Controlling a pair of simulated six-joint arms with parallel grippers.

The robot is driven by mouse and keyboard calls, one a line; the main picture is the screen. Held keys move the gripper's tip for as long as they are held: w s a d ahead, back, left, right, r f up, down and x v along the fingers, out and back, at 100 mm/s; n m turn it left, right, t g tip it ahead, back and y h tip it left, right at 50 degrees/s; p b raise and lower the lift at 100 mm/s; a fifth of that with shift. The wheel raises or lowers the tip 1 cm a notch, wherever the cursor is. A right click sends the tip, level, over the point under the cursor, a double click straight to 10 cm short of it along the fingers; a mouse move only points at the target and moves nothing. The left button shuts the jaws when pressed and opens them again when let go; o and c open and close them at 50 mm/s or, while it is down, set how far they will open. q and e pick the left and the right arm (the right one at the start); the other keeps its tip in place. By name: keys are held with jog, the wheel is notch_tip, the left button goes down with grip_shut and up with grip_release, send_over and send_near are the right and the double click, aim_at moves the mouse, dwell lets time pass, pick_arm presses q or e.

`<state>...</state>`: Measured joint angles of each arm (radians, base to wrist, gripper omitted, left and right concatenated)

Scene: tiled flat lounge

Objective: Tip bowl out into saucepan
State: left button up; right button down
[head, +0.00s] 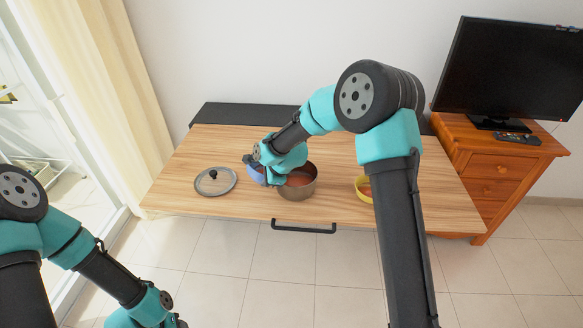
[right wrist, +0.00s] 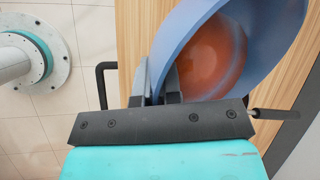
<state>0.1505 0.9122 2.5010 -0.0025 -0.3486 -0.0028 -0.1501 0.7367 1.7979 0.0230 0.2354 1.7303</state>
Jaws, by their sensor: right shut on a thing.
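The saucepan (head: 298,187) stands on the wooden table, brown-metal outside and reddish inside. My right gripper (head: 258,165) is just left of it, partly hidden by its own wrist. It is shut on the rim of the blue bowl (head: 255,176), which is mostly covered by my arm in the head view. In the right wrist view the bowl (right wrist: 278,45) is large, gripped by the fingers (right wrist: 167,85) at its left edge. An orange-red area shows inside its rim. The left arm is at lower left; its fingers are out of frame.
A glass lid (head: 216,181) lies on the table (head: 185,160) left of the bowl. A yellow bowl (head: 361,187) stands to the right, partly behind my right arm. A dark handle bar (head: 303,229) runs along the front edge. A wooden cabinet (head: 490,165) with a television (head: 505,70) stands at right.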

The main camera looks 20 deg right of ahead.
jog(key=shift+w+d+r+y+p, duration=0.1)
jog(key=shift+d+r+y+p, duration=0.1)
jog(key=shift+d+r+y, duration=0.35)
jog(key=shift+w+d+r+y+p, duration=0.15)
jog(key=shift+d+r+y, duration=0.2)
jog(key=shift+d+y, duration=0.35)
dwell(0.5)
